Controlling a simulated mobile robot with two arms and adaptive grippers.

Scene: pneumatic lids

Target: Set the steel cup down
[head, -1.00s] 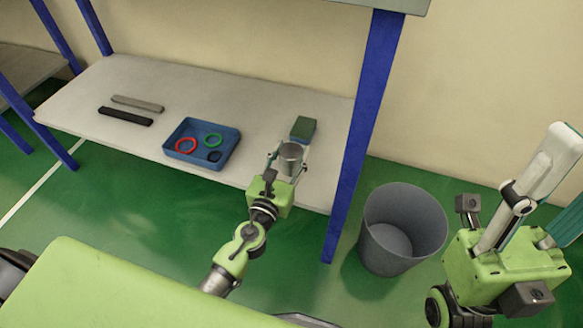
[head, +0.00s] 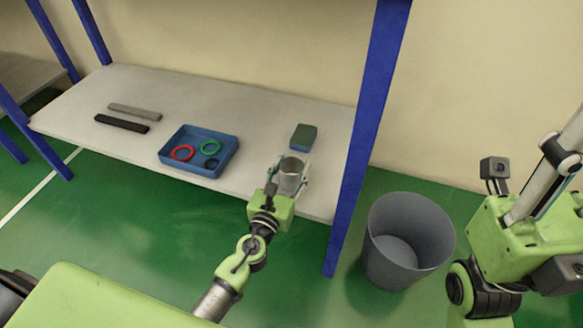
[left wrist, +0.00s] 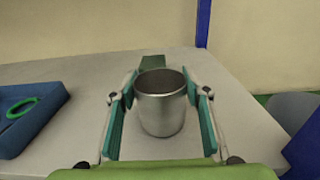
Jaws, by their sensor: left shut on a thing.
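The steel cup (head: 291,172) is upright between the fingers of my left gripper (head: 289,176), at the front right part of the grey shelf (head: 250,105). In the left wrist view the cup (left wrist: 161,104) stands between the two teal finger pads, and the gripper (left wrist: 161,115) is shut on it. I cannot tell whether the cup's base touches the shelf. My right gripper's fingers are out of the picture; only part of that arm shows at the right of the head view.
A blue tray (head: 225,163) with red, green and dark rings lies left of the cup. A green block (head: 303,137) lies behind it. Black (head: 121,124) and grey (head: 134,111) bars lie farther left. A blue post (head: 362,150) and grey bin (head: 373,240) stand to the right.

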